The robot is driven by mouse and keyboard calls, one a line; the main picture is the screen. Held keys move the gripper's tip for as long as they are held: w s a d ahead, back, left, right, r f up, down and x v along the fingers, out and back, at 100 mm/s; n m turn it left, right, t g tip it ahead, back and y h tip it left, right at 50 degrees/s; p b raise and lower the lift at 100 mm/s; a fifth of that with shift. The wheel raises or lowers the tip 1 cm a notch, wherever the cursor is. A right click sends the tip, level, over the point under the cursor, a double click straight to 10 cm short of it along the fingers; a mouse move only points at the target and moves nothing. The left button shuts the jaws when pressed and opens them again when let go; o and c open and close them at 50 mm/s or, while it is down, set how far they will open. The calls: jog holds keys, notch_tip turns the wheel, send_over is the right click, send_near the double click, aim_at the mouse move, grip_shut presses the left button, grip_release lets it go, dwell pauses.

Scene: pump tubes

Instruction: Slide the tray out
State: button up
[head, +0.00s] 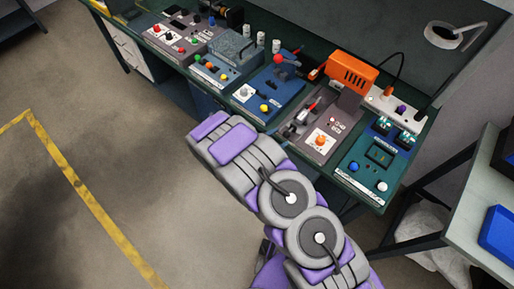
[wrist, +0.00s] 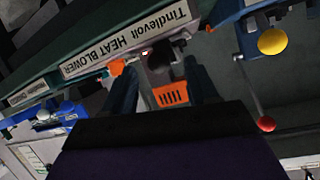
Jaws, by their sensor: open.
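No tray can be told apart with certainty in either view. The heat blower station is a grey panel (head: 318,146) on the bench, with an orange blower housing (head: 347,72) at its back. In the wrist view its label (wrist: 125,40) reads "HEAT BLOWER", turned over, and the orange grille (wrist: 171,95) shows between my fingers. My gripper (wrist: 165,85) is open, with its two dark fingers apart near the station's front. Whether it touches anything cannot be told. In the head view my arm hides the gripper.
A blue station (head: 268,95) with a red ball lever is left of the blower; the red ball (wrist: 266,124) shows in the wrist view. A dark green station (head: 375,160) is to its right. A side table (head: 480,220) stands at right. Floor at left is clear.

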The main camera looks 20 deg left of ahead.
jog(key=p+v, duration=0.1)
jog(key=v, duration=1.3)
jog(key=shift+s+a, duration=0.15)
jog(key=shift+s, duration=0.1)
jog(key=shift+r, duration=0.1)
jog(key=w+a+r+n+g+y, duration=0.1)
jog(key=w+a+r+g+y, duration=0.3)
jog(key=w+a+r+y, duration=0.4)
jog(key=d+r+n+g+y+b, duration=0.2)
jog(key=d+r+n+g+y, duration=0.1)
jog(key=d+r, duration=0.55)
jog(key=s+d+r+n+g+h+b, duration=0.1)
jog(key=s+d+r+n+g+h, duration=0.1)
jog(key=s+d, duration=1.3)
jog(key=s+d+r+n+g+h+b, duration=0.1)
jog(key=s+d+r+g, duration=0.4)
jog(key=s+d, duration=0.9)
notch_tip(320, 180, up, 2)
jog(key=d+h, duration=0.1)
jog(key=d, duration=0.1)
jog(key=shift+s+d+n+h, duration=0.4)
